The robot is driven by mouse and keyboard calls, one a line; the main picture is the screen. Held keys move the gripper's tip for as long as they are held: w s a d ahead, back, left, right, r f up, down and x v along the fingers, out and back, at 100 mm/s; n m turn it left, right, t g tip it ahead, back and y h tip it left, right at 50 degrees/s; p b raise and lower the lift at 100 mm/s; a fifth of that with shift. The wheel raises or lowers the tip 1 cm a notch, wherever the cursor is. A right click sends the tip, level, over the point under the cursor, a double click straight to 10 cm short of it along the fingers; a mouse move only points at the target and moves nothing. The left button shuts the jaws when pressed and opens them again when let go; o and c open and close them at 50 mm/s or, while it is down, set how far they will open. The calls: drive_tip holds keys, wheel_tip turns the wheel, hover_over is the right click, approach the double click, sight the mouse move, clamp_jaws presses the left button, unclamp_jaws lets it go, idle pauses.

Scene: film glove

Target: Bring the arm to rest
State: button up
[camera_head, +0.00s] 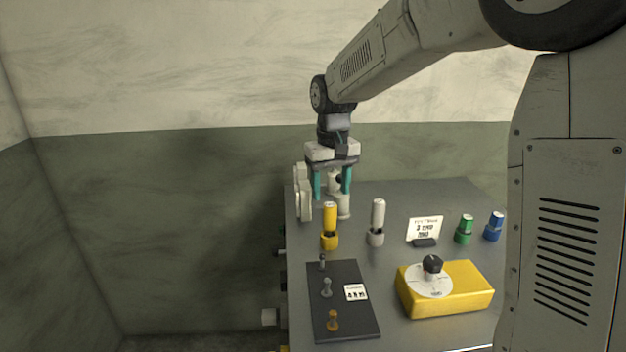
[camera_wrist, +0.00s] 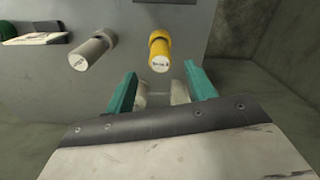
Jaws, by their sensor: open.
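My arm reaches in from the upper right in the head view, its gripper (camera_head: 332,185) pointing down over the back left of the grey table (camera_head: 390,200). The two teal fingers are apart. A pale, whitish object stands behind and below them, partly covered; I cannot tell if it touches them. In the wrist view my gripper (camera_wrist: 160,90) also shows its fingers spread, with pale shapes seen between them. The yellow cylinder (camera_head: 330,222) stands upright in front of the gripper, and the white cylinder (camera_head: 377,220) stands to its right.
A dark panel with several knobs (camera_head: 340,300) lies at the front left. A yellow box with a dial (camera_head: 450,290) is at the front right. A small sign (camera_head: 425,229), a green cylinder (camera_head: 464,228) and a blue cylinder (camera_head: 494,226) stand at the right. The wall (camera_head: 180,200) is behind.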

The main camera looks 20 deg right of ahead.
drive_tip(key=s+d+r, duration=0.1)
drive_tip(key=s, duration=1.6)
drive_tip(key=s+d+r+t, duration=0.1)
drive_tip(key=s+d, duration=0.1)
drive_tip(key=s, duration=1.4)
drive_tip(key=shift+s+r+m, duration=0.25)
drive_tip(key=shift+s+m, duration=0.15)
